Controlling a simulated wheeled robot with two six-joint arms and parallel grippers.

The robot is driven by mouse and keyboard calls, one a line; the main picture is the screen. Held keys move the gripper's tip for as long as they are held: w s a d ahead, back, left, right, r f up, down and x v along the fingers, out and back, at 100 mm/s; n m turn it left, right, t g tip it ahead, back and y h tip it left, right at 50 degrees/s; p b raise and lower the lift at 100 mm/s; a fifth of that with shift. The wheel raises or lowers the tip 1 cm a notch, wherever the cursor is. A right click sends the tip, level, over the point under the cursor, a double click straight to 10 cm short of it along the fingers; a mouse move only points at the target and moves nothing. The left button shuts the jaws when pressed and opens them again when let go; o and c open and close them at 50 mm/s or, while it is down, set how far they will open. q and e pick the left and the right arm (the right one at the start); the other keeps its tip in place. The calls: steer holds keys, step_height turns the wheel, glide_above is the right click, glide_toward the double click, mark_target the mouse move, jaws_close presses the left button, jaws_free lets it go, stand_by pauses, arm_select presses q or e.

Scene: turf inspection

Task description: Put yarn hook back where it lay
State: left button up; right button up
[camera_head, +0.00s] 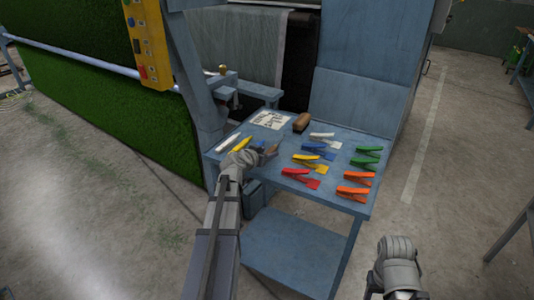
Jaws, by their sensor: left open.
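My left gripper (270,152) is open over the left part of the blue table (265,176), close to its front edge. A slim white tool (228,142) and a yellow-handled tool (242,144) lie to the left of the gripper. A small blue piece (261,142) shows just behind the gripper. I cannot tell which of these, if any, is the yarn hook, and the gripper and wrist hide part of the table there. Of my right arm only a grey part shows at the bottom right; its gripper is out of the picture.
A printed card (270,120) and brown brush (302,122) lie at the back. A machine with green turf (110,110) stands left.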

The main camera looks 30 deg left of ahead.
arm_select(q)
steer(key=p+v, duration=0.2)
steer(key=v, duration=0.3)
steer(key=p+v, duration=0.2)
steer(key=v, duration=0.3)
steer(key=shift+s+d+r, duration=0.1)
steer(key=shift+s+r, duration=0.05)
steer(key=shift+r, duration=0.2)
steer(key=shift+v, duration=0.8)
steer(key=shift+f, duration=0.1)
